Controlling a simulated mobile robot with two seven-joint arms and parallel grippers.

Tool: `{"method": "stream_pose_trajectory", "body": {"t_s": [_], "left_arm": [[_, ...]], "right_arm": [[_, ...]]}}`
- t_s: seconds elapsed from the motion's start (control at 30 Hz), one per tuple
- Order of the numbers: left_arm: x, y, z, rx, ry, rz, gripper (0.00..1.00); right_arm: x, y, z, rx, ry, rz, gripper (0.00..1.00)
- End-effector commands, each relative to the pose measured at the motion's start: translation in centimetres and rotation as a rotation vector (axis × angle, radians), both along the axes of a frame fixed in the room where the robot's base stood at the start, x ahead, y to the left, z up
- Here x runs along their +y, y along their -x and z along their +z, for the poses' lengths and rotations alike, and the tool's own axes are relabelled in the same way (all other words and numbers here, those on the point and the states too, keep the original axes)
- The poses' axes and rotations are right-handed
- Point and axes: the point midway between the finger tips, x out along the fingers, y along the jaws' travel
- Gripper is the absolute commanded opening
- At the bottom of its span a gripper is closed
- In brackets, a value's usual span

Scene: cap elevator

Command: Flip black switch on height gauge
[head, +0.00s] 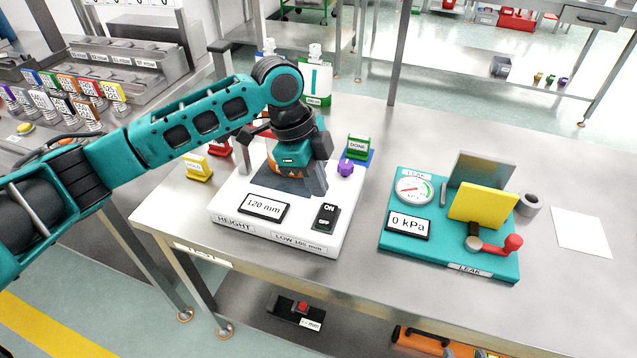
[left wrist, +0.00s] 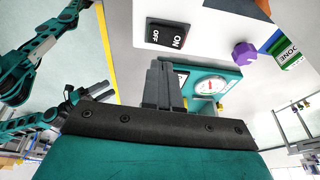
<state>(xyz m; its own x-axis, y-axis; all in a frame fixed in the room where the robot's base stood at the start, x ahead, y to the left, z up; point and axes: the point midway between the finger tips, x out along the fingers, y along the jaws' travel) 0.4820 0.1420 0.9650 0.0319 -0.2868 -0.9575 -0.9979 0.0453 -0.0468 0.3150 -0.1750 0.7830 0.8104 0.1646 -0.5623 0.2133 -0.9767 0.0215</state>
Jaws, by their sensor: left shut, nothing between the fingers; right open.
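The black switch (head: 325,217), marked ON and OFF, sits on the front right of the white height gauge (head: 290,238). Which side is pressed in I cannot tell. It also shows at the top of the left wrist view (left wrist: 167,38). My left gripper (head: 318,186) is over the gauge, just behind the switch in the head view. Its fingers (left wrist: 162,80) are shut together and empty, apart from the switch in the left wrist view. My right gripper (left wrist: 92,92) appears small at the left of that view, open, and is outside the head view.
The display (head: 262,207) reads 120 mm. A purple knob (head: 346,167) and a green DONE block (head: 358,147) stand at the gauge's back right. The teal leak tester (head: 400,245) is to the right. A yellow block (head: 198,168) is to the left. The table front is clear.

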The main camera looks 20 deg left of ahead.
Motion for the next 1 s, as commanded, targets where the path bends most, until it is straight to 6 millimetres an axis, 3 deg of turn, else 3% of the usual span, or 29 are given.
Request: {"method": "stream_pose_trajectory", "body": {"t_s": [0.2, 0.4, 1.0], "left_arm": [[1.5, 1.3, 4.2, 0.000, -0.002, -0.001, 0.00], [2.1, 1.9, 6.3, 0.001, -0.001, 0.001, 0.00], [2.3, 2.1, 6.7, 0.003, -0.001, 0.000, 0.00]], "right_arm": [[-0.1, 0.2, -0.6, 0.010, 0.002, 0.000, 0.48], [-0.1, 0.2, -0.6, 0.010, 0.003, -0.001, 0.48], [-0.1, 0.1, -0.6, 0.009, 0.003, -0.002, 0.48]]}}
